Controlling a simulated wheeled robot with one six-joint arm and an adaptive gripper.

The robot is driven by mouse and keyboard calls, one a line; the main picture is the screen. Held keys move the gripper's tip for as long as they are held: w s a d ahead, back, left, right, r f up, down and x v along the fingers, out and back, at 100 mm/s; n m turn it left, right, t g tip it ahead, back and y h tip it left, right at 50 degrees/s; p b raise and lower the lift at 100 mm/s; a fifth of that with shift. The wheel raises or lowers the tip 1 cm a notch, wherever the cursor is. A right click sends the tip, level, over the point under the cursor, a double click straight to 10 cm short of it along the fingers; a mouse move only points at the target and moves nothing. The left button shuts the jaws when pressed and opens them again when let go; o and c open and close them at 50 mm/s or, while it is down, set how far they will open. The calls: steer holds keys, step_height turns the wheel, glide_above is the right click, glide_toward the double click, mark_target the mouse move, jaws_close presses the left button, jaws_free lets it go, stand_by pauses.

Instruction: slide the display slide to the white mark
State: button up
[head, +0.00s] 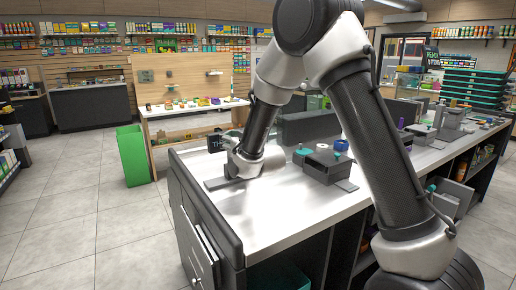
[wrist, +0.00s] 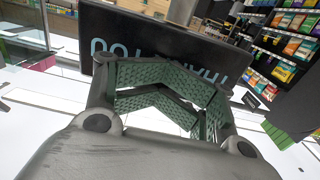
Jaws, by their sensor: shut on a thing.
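My gripper (head: 236,168) reaches down to the near left part of the white counter, just above a flat grey plate (head: 213,184). In the wrist view its green-padded fingers (wrist: 165,92) fill the middle and are closed in on something. The held part is mostly hidden by the fingers; it is probably part of the display slide, but I cannot make out its shape. The white mark cannot be told apart from the bright white counter top in either view.
A dark lettered sign (wrist: 130,45) stands just beyond the fingers; it also shows in the head view (head: 214,145). A dark box (head: 328,166) and a teal-topped item (head: 304,151) stand to the right on the counter (head: 262,212). The counter's near part is clear.

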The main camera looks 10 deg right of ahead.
steer(key=o, duration=0.4)
steer(key=v, duration=0.7)
stand_by(0.7)
